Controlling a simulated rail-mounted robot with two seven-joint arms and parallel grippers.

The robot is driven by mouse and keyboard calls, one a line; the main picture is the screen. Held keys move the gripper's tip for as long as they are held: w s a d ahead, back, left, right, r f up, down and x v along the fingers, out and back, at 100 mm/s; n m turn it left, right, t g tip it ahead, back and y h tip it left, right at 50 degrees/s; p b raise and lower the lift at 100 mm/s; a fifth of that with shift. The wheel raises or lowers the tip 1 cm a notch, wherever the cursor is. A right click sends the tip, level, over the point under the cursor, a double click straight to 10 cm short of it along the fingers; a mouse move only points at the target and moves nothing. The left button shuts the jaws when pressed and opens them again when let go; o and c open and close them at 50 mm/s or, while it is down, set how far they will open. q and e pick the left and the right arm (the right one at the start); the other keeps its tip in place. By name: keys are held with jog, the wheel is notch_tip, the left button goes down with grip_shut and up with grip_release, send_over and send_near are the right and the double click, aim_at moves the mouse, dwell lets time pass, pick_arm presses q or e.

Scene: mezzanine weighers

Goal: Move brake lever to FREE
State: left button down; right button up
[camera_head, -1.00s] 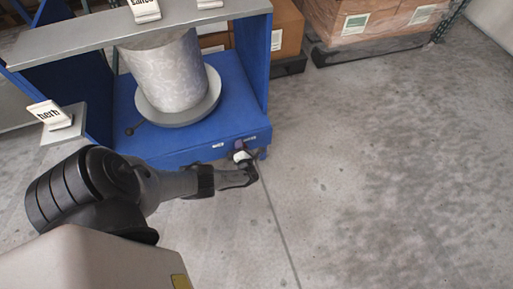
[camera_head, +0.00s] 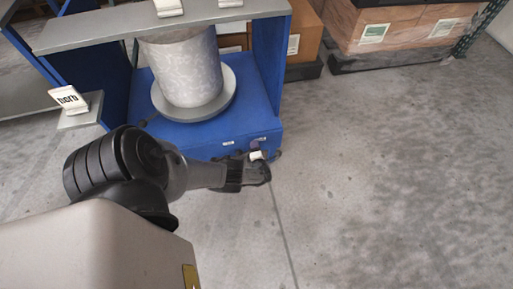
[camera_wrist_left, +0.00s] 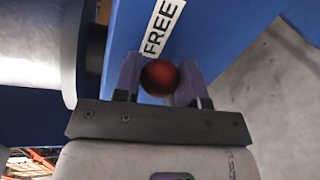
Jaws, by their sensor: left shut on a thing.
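The brake lever shows in the left wrist view as a dark red round knob (camera_wrist_left: 160,77), with its shaft hidden. My left gripper (camera_wrist_left: 159,84) is shut on this knob, one purple finger on each side. A white FREE label (camera_wrist_left: 164,28) on the blue frame is just beyond the knob. In the head view my left gripper (camera_head: 254,147) is small at the lower right front of the blue weigher (camera_head: 205,138). The knob cannot be made out there. My right gripper is in neither view.
A grey drum (camera_head: 182,72) stands on a round plate (camera_head: 225,100) on the weigher. A "barb" sign (camera_head: 68,98) sits on a ledge at left. Wrapped cartons (camera_head: 375,33) on a black pallet stand at the back. The concrete floor at right is clear.

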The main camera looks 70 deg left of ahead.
pick_arm(q)
jog(key=c, duration=0.7)
grip_release()
jog(key=shift+d, duration=0.15)
jog(key=shift+d+r+p, duration=0.15)
jog(key=shift+d+p, duration=0.15)
jog(key=shift+p, duration=0.05)
jog(key=p+v, duration=0.5)
jog(key=v, duration=0.8)
jog(key=shift+s, duration=0.1)
